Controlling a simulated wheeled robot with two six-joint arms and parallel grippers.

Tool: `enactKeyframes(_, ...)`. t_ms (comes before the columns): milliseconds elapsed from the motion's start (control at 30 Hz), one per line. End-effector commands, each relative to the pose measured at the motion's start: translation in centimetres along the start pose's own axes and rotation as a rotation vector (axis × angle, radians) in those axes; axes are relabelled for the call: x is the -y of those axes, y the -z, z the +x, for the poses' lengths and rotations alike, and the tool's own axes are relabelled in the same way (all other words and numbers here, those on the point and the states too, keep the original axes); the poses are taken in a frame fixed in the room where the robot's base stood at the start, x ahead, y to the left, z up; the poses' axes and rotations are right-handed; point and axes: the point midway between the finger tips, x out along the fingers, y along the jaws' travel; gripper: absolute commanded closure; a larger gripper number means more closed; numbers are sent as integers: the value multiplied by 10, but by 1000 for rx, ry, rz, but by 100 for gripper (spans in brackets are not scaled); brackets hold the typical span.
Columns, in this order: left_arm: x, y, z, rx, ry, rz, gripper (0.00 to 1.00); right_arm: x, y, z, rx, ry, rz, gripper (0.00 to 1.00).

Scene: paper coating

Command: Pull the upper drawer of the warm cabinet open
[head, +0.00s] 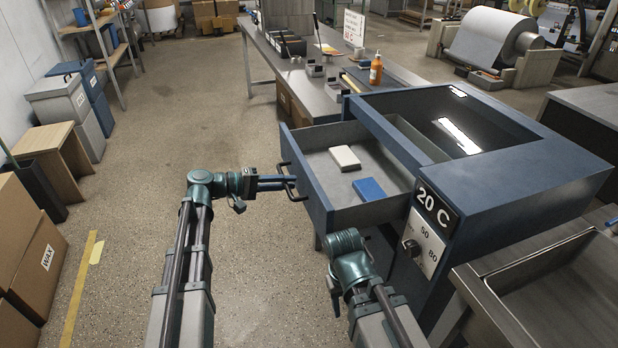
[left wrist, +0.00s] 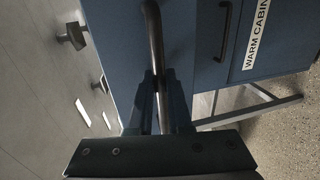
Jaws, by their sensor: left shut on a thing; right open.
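The warm cabinet (head: 525,182) is dark blue, with a dark opening in its top and a dial panel reading 20 C. Its upper drawer (head: 312,185) stands pulled out to the left; a pale block (head: 344,158) and a blue block (head: 369,189) lie inside. My left gripper (head: 286,183) is shut on the drawer's dark bar handle (head: 291,181). In the left wrist view, the fingers (left wrist: 160,100) sit on both sides of the bar (left wrist: 153,35). My right arm is beside the drawer's near side; its gripper's fingers are hidden.
Another handle (left wrist: 225,30) and a white label (left wrist: 256,38) show on the cabinet front. A long metal table (head: 300,72) with an orange bottle (head: 376,69) stands behind the drawer. A metal sink (head: 545,280) is at the right. Floor at the left is clear; boxes (head: 35,250) line the edge.

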Motion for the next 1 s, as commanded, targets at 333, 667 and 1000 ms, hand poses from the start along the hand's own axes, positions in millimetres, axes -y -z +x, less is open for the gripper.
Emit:
enactKeyframes(333,14,0,-66,0,2,-1,100,0,0,0,0,0,0,50)
enactKeyframes(667,19,0,-89,1,2,1,100,0,0,0,0,0,0,50)
enactKeyframes(1000,19,0,-90,2,2,0,100,0,0,0,0,0,0,50)
